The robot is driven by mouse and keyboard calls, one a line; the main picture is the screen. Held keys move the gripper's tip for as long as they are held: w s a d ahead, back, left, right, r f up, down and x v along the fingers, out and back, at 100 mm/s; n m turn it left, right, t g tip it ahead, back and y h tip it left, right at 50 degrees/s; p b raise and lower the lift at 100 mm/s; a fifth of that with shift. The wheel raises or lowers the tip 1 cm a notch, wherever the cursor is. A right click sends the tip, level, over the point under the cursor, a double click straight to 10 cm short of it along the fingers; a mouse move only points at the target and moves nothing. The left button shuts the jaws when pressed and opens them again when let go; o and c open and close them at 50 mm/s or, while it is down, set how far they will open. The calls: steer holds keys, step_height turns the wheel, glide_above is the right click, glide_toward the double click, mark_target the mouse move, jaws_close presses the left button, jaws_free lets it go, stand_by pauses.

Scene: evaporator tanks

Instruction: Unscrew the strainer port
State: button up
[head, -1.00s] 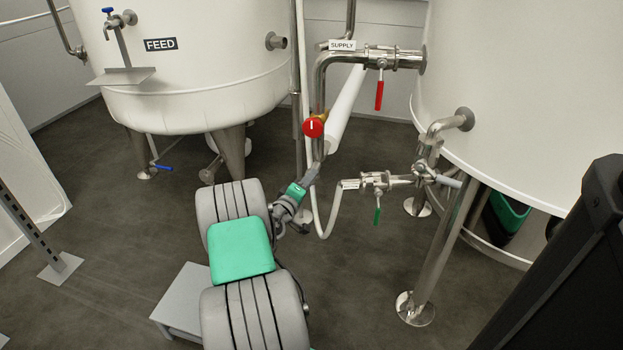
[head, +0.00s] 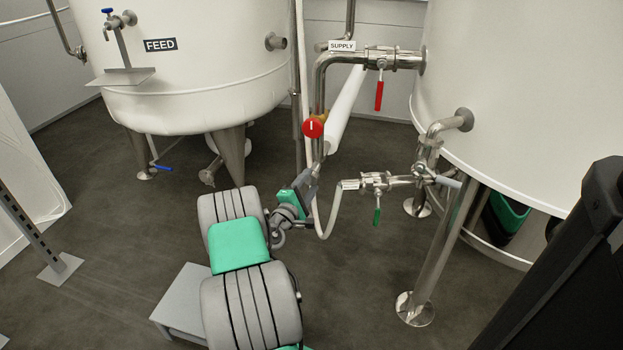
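My gripper (head: 316,170) is at the lower end of the steel supply pipe (head: 319,85), below a red round knob (head: 313,127) on a brass fitting. Its fingertips are small and overlap the pipe end in the picture. I cannot tell whether they touch it or how far apart they are. No part is labelled as the strainer port, and I cannot pick it out for certain. A branched steel fitting (head: 425,160) with a light grey handle (head: 448,181) stands at the right tank's outlet, to the right of my gripper.
The FEED tank (head: 200,85) stands left and a large white tank (head: 520,100) right. A red-handled supply valve (head: 379,95) is above, and a green-handled valve (head: 377,214) with a pale hose (head: 328,225) is right of my gripper. A steel leg (head: 440,255) stands further right.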

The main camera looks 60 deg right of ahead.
steer(key=shift+w+r+m, duration=0.15)
steer(key=shift+m, duration=1.05)
steer(key=m+y+b, duration=0.1)
steer(key=m, duration=0.5)
steer(key=shift+r, duration=0.1)
steer(key=m+y+b, duration=0.1)
steer(key=m, duration=0.2)
steer(key=shift+m+t, duration=0.3)
steer(key=shift+m, duration=0.1)
steer(key=shift+r+m+t, duration=0.15)
steer(key=shift+m+t, duration=0.15)
steer(key=shift+m, duration=0.9)
steer(key=m, duration=0.3)
steer(key=shift+s+t+y, duration=0.25)
steer(key=shift+t+y, duration=0.05)
steer(key=shift+t, duration=0.1)
steer(key=m+t, duration=0.1)
steer(key=m, duration=0.2)
steer(key=shift+s+m, duration=0.1)
steer(key=shift+m, duration=0.3)
steer(key=m+t, duration=0.1)
steer(key=m, duration=0.2)
steer(key=shift+m, duration=0.3)
steer(key=m+t, duration=0.1)
steer(key=m, duration=0.1)
steer(key=shift+m, duration=0.3)
jaws_close()
